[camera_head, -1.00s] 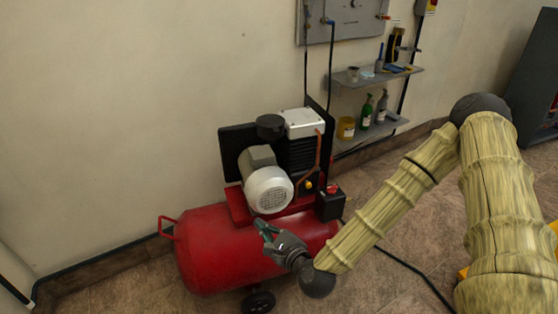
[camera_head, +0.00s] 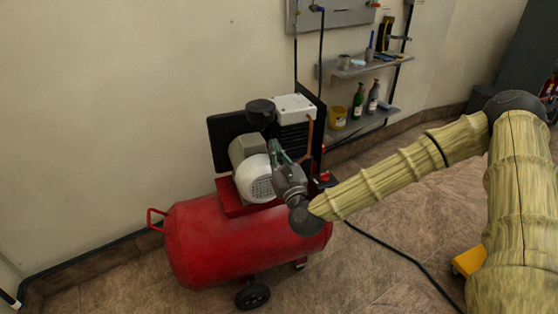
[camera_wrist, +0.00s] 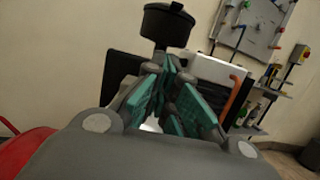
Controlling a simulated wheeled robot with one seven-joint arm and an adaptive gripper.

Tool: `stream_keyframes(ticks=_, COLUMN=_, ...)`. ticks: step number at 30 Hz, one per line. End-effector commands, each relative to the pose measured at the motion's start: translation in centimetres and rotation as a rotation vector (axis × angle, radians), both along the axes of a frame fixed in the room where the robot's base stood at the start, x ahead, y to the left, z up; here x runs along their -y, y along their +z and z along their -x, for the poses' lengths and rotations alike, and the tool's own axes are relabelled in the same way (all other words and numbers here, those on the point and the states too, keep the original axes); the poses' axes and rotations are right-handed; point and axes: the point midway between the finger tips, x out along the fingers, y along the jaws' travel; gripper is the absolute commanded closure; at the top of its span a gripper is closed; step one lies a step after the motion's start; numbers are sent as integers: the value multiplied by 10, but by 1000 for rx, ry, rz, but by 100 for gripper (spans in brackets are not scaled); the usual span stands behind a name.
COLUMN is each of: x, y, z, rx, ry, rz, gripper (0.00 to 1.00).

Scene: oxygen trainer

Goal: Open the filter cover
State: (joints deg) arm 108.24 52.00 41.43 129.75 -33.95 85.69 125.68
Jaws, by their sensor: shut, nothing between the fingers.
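The round black filter cover (camera_head: 261,112) sits on top of the compressor's pump, left of the white head block (camera_head: 294,107). It also shows at the top of the wrist view (camera_wrist: 168,24), beyond my fingers. My gripper (camera_head: 277,147) is shut and empty. It is in front of the motor (camera_head: 254,178), a little below and to the right of the cover, and points up toward it. In the wrist view its teal fingers (camera_wrist: 172,88) meet below the cover. They appear apart from it. The lower pump body is partly hidden by the gripper.
The red tank (camera_head: 225,245) lies under the motor. A copper pipe (camera_head: 310,131) runs down the pump's right side. Shelves (camera_head: 368,65) with bottles and a yellow jar hang on the wall behind. A black cable (camera_head: 400,252) crosses the open floor at right.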

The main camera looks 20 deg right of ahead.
Motion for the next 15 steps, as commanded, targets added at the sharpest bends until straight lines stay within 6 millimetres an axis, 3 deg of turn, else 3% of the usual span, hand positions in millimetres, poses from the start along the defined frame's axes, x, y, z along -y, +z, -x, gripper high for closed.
stream_keyframes(ticks=7, x=-2, y=10, z=-40, rx=0, ry=0, rz=2, gripper=100)
stream_keyframes(ticks=15, x=-1, y=40, z=-39, rx=0, ry=-1, rz=0, gripper=100)
